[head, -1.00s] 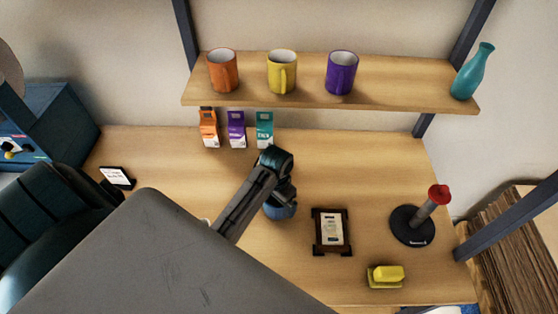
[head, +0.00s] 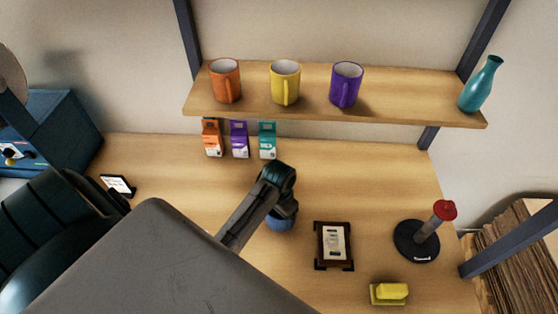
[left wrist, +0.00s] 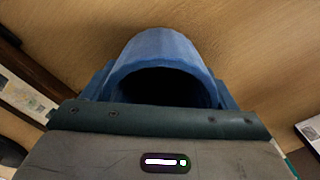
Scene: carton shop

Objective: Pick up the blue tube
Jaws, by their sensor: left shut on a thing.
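The blue tube (head: 281,224) shows in the head view as a small blue patch below my left gripper (head: 283,214), near the middle of the wooden table. Most of it is hidden by the gripper. In the left wrist view the blue tube (left wrist: 160,46) is large, with its hollow, dark, round opening facing the camera. My left gripper (left wrist: 163,95) is shut on it. I cannot tell whether the tube touches the table. My right gripper is not in view.
A dark framed stand (head: 333,246), a yellow block (head: 391,291) and a red-topped post (head: 428,235) stand to the right. Several small cartons (head: 239,139) line the table's back under a shelf (head: 330,112) with mugs and a teal bottle (head: 480,86). A small sign (head: 118,186) is left.

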